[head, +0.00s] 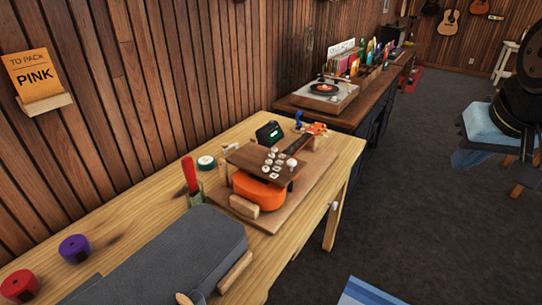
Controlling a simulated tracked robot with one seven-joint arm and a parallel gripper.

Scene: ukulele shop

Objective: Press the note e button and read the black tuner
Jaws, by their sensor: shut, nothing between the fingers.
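The black tuner (269,132) stands on the wooden workbench behind the buttons, with a small green lit screen. I cannot read the screen at this size. A brown board (247,158) carries several pale round buttons (275,162) with marks too small to read, so I cannot tell which is note e. The board sits over an orange ukulele (258,190), whose neck and orange head (316,128) reach toward the back right. My gripper is not in view.
A grey case (190,255) lies across the near bench (130,215). Purple (75,248) and red (18,285) round items sit at left. A red-handled tool (190,175) stands in a jar beside the ukulele. A record player (325,94) is beyond.

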